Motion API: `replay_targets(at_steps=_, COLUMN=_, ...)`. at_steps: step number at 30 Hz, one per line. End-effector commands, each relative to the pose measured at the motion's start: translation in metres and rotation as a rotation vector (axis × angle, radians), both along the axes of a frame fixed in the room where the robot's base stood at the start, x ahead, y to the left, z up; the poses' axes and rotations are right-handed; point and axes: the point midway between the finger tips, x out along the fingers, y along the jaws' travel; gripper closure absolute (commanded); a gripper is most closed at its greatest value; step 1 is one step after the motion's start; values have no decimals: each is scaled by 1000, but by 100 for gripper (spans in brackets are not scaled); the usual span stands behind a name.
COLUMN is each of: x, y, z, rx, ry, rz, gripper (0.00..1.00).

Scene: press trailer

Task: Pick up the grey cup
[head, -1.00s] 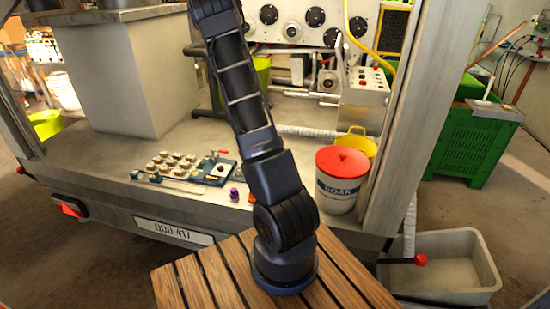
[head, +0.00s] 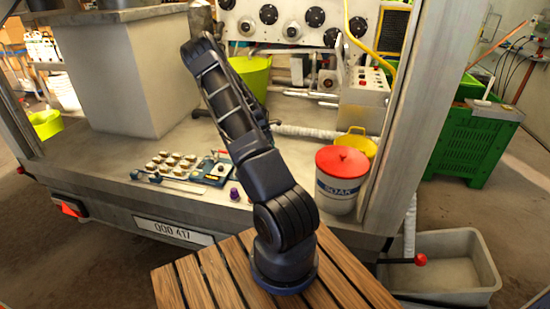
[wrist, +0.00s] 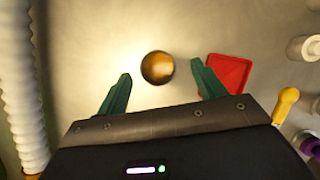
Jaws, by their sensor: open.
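My gripper (wrist: 161,72) is open in the wrist view, with two green fingers spread apart and nothing held. A small round brown-gold thing (wrist: 157,67) shows between and just beyond the fingertips on the pale surface, apart from both fingers. It may be a cup seen from above, but I cannot tell, and no grey side of it shows. In the head view my arm hides my gripper, and I cannot make out a grey cup there.
A red square piece (wrist: 230,75) lies by the right finger, and a ribbed white hose (wrist: 18,90) runs along the left. In the head view, several small items (head: 170,160) stand left on the trailer floor. A red-lidded bucket (head: 341,180) stands right of my arm.

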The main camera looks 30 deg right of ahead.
Motion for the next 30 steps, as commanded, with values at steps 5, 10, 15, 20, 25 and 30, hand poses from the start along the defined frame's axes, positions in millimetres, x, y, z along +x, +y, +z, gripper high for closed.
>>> replay_targets(at_steps=5, x=-2, y=-5, z=-14, rx=0, ry=0, rz=-1, gripper=31)
replay_targets(at_steps=10, x=-2, y=-8, z=-29, rx=-1, ry=2, rz=-2, gripper=31)
replay_targets(at_steps=15, x=-2, y=-14, z=-48, rx=-1, ry=1, rz=-1, gripper=31)
replay_targets(at_steps=20, x=-3, y=-19, z=-61, rx=-1, ry=0, rz=-1, gripper=31)
replay_targets(at_steps=25, x=-4, y=-20, z=-63, rx=-1, ry=-1, rz=-1, gripper=31)
replay_targets(at_steps=30, x=-4, y=-20, z=-63, rx=-1, ry=-1, rz=-1, gripper=41)
